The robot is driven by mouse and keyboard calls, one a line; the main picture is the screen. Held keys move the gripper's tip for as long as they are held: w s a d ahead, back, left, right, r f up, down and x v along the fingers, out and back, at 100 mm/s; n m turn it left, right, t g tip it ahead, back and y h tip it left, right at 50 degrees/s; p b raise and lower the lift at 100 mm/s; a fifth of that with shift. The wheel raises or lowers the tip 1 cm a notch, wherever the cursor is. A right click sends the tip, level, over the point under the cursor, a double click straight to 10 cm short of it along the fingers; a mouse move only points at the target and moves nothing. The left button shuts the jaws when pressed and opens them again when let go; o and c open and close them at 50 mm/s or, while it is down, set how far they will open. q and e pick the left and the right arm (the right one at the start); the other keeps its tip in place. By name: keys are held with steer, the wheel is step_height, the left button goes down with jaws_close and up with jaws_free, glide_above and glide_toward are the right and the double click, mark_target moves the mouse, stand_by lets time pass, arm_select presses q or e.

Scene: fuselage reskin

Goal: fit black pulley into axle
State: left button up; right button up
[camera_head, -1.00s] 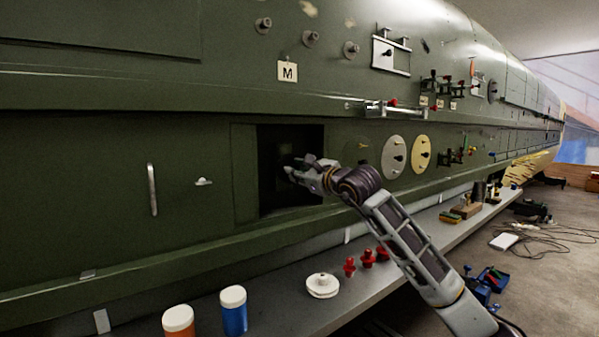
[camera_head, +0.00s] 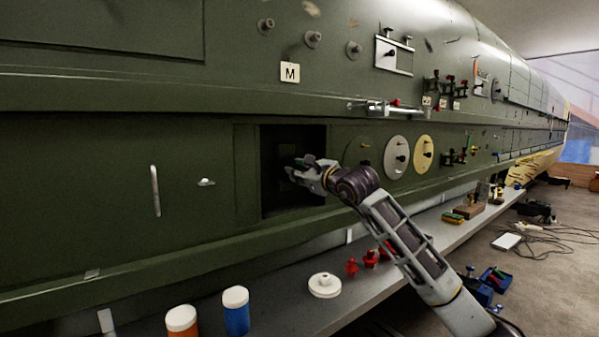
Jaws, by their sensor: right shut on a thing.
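My right gripper (camera_head: 297,170) is at the mouth of a dark square recess (camera_head: 280,203) in the green fuselage side. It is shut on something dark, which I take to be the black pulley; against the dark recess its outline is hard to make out. The axle cannot be made out; the inside of the recess is too dark. My left gripper is not in view.
A shelf (camera_head: 290,313) runs below the fuselage. It bears a white pulley-like disc (camera_head: 324,286), red pieces (camera_head: 351,267), a blue jar (camera_head: 236,312) and an orange jar (camera_head: 181,321). Round discs (camera_head: 397,158) sit on the panel right of the recess.

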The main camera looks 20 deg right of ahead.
steer(key=shift+w+a, duration=0.2)
steer(key=shift+w, duration=0.3)
stand_by(0.4)
steer(key=o, duration=1.1)
steer(key=b+v, duration=0.3)
steer(key=v, duration=0.2)
stand_by(0.6)
